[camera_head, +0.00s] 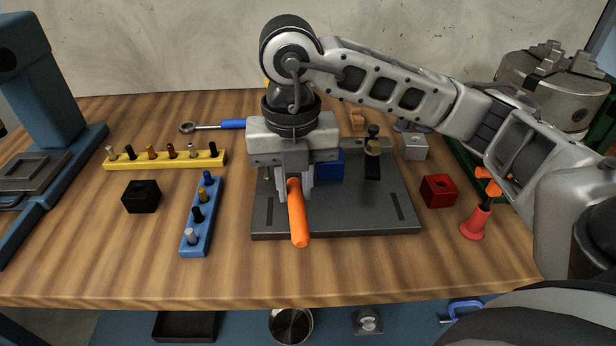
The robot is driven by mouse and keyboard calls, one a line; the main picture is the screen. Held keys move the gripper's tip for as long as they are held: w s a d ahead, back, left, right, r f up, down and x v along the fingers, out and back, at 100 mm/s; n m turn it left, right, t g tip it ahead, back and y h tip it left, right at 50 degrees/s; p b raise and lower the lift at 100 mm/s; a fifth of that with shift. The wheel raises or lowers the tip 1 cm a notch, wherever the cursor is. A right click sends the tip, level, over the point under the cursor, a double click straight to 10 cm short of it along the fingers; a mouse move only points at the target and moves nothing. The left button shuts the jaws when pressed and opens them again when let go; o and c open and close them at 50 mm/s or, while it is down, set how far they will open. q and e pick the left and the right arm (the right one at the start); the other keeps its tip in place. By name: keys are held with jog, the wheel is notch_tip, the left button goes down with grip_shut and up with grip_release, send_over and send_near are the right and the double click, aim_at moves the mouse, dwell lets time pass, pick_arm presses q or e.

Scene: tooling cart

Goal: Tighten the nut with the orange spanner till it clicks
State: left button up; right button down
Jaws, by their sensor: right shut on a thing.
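My right gripper (294,190) points down over the left part of a dark metal fixture plate (345,222). It is shut on the orange handle of the spanner (298,222), which sticks out toward the front of the plate. The spanner's head and the nut are hidden behind my gripper and wrist, so I cannot tell whether they touch. A blue block (329,165) sits on the plate just right of my gripper, partly covered. A dark clamp with a black knob (373,150) stands on the plate further right. My left gripper is not in view.
A blue-handled ratchet (232,124), a yellow rack (165,160), a blue rack (201,216) and a black block (141,196) lie to the left. A red block (438,190) and an orange-red stand (475,222) are to the right. The front wood strip is clear.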

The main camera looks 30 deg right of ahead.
jog(key=shift+w+a+m, duration=0.65)
jog(key=shift+a+m, duration=0.25)
jog(key=shift+m, duration=0.2)
jog(key=shift+r+p, duration=1.95)
jog(key=shift+r, duration=0.6)
